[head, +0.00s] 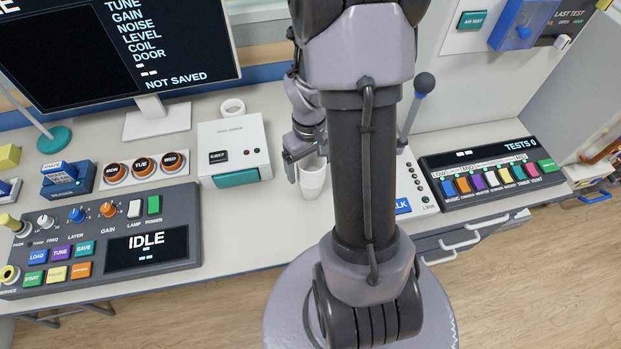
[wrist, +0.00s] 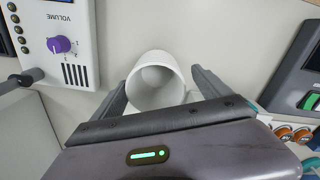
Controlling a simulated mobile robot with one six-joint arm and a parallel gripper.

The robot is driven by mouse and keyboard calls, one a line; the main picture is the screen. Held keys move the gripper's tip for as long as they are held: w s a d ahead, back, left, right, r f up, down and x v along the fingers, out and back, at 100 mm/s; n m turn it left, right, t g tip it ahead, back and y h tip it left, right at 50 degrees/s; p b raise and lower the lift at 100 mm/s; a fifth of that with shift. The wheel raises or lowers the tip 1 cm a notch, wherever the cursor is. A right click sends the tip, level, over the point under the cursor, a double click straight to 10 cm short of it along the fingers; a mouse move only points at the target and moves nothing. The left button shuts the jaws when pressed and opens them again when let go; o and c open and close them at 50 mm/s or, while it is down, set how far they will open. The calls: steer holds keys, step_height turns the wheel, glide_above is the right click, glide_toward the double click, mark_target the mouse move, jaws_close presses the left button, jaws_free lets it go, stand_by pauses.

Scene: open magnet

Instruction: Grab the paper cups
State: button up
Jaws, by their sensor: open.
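A white paper cup (head: 313,181) stands on the counter in the head view, partly behind my arm. In the wrist view the cup (wrist: 156,82) shows its open mouth and pale inside. I cannot tell whether more cups are nested in it. My gripper (head: 306,160) is at the cup's upper part in the head view. In the wrist view my gripper (wrist: 157,88) is open, with one finger on each side of the cup. I see no clear contact between the fingers and the cup.
A white box with an eject button (head: 233,145) stands left of the cup. A panel with a volume knob (wrist: 60,45) is near the cup in the wrist view. A control console (head: 100,240) and a colored-button panel (head: 490,180) flank the area. Bare counter (head: 255,225) lies in front.

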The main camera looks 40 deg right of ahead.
steer(key=f, duration=0.1)
steer(key=f+b, duration=0.1)
steer(key=f, duration=0.1)
steer(key=f+b, duration=0.1)
steer(key=f, duration=0.1)
steer(key=shift+d, duration=0.25)
steer(key=shift+r, duration=0.1)
steer(key=shift+c, duration=1.1)
steer(key=c, duration=1.2)
